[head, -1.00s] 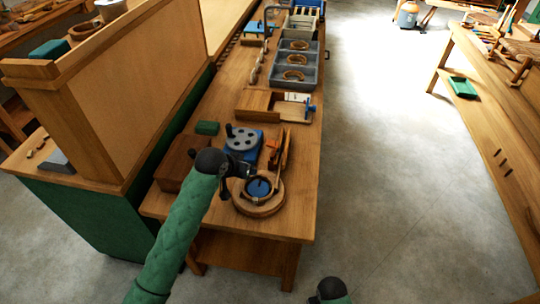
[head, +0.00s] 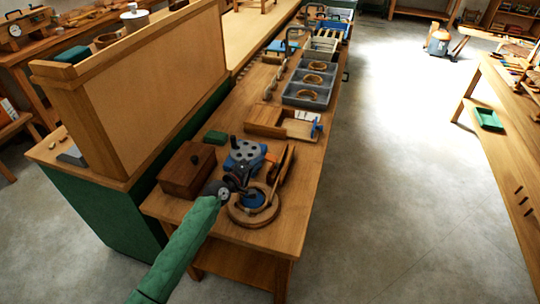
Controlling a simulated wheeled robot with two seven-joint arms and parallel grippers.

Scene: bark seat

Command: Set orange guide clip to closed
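My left gripper (head: 243,188) is over the near part of the bench, close above a round wooden base (head: 240,217) with a blue centre (head: 254,198). Its dark fingers are small and overlap the things behind, so their opening is unclear. Just beyond stands a blue device with a grey holed disc (head: 247,150). To its right is an upright orange-brown wooden piece (head: 285,164), with a smaller orange part beside it. I cannot tell for sure which is the orange guide clip, or its state. My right gripper is out of view.
A dark wooden box (head: 188,170) and a green block (head: 215,137) lie left of the device. Beyond are an open wooden tray (head: 265,121) and grey bins (head: 307,92). A tall wooden panel (head: 150,90) borders the bench's left.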

